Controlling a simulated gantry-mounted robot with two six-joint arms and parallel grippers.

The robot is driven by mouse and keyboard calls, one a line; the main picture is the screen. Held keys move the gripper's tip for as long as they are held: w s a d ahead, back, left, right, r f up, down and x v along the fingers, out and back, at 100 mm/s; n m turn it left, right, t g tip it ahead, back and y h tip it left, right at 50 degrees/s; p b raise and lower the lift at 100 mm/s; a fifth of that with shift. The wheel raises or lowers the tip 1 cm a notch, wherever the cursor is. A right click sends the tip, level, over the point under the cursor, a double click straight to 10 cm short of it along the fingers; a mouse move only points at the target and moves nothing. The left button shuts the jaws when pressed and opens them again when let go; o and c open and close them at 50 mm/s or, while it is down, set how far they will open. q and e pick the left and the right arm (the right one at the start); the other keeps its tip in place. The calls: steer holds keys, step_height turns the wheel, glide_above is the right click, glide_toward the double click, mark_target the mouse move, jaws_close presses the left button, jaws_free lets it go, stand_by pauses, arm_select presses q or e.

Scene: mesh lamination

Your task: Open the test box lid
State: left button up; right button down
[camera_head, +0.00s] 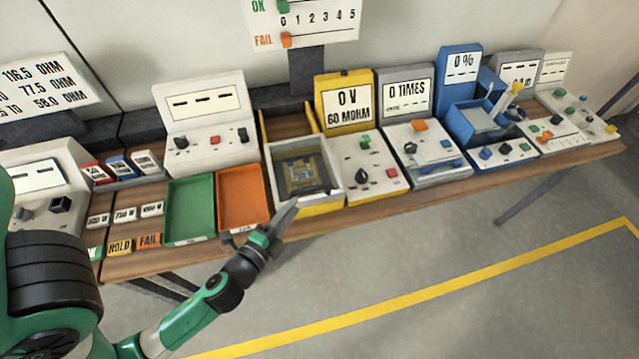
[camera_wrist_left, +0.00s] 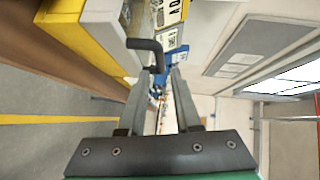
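The test box (camera_head: 322,209) is the yellow and white box near the middle of the bench. Its pale-framed lid (camera_head: 335,170) looks closed, with a dark part labelled 750 W showing inside. My left gripper (camera_head: 290,208) is just in front of the box's front edge. In the left wrist view my left gripper (camera_wrist_left: 160,73) is open, with a clear gap between its fingers. A dark bent handle (camera_wrist_left: 147,45) on the box shows at the fingertips, not clamped; I cannot tell whether it touches a finger. My right gripper is out of view.
A green tray (camera_head: 190,239) and an orange tray (camera_head: 242,225) lie left of the box. A tester with knobs and a 0 V display (camera_head: 347,110) stands at its right. More testers line the bench to the right. The floor in front is clear.

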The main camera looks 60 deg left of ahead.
mark_target(315, 183)
arm_select(q)
steer(key=x, duration=0.1)
steer(key=p+x, duration=0.1)
steer(key=x, duration=0.1)
steer(key=shift+a+r+p, duration=0.1)
steer(key=shift+r+p, duration=0.15)
steer(key=shift+p, duration=0.05)
steer(key=p+x, duration=0.1)
steer(key=x, duration=0.7)
steer(key=shift+w+f, duration=0.2)
steer(key=shift+w, duration=0.1)
jaws_close()
stand_by(0.6)
